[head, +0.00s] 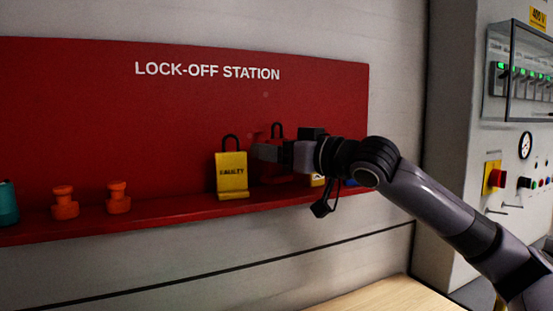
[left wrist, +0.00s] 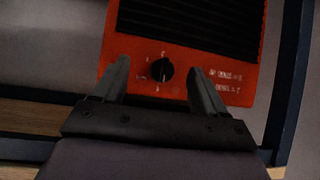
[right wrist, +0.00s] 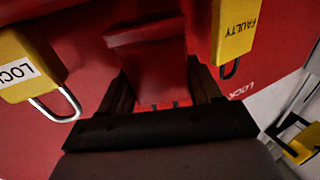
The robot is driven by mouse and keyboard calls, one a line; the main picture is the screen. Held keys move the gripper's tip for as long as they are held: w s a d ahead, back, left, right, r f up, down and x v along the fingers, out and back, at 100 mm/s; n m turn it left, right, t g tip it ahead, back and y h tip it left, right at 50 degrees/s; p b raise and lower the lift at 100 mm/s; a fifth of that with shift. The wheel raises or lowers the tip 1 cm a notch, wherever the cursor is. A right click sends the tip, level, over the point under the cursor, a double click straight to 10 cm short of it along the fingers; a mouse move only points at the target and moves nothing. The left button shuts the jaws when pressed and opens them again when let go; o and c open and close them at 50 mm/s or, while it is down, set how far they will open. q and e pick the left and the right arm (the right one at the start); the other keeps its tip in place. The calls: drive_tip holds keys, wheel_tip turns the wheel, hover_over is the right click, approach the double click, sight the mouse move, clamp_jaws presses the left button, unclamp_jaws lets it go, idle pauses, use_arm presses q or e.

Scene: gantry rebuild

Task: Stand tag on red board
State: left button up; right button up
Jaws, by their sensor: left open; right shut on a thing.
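The red board (head: 120,130), lettered LOCK-OFF STATION, is on the wall with a red ledge (head: 150,220) along its bottom. My right gripper (head: 262,151) is at the ledge, shut on a red tag (right wrist: 147,62). In the head view the tag's dark loop shows above the gripper, and the gripper hides much of its body. I cannot tell whether its foot touches the ledge. A yellow FAULTY tag (head: 232,174) stands upright just left of it; it also shows in the right wrist view (right wrist: 236,35). My left gripper (left wrist: 163,85) is open and empty, facing an orange box.
Two orange knobs (head: 65,203) (head: 118,197) and a teal item (head: 7,203) sit further left on the ledge. A yellow padlock (right wrist: 25,65) is close beside the right gripper. The orange box (left wrist: 190,25) has a black dial. A switch panel (head: 510,110) stands at right.

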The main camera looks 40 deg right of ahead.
drive_tip(key=shift+f, duration=0.85)
drive_tip(key=shift+f, duration=0.1)
drive_tip(key=o, duration=0.8)
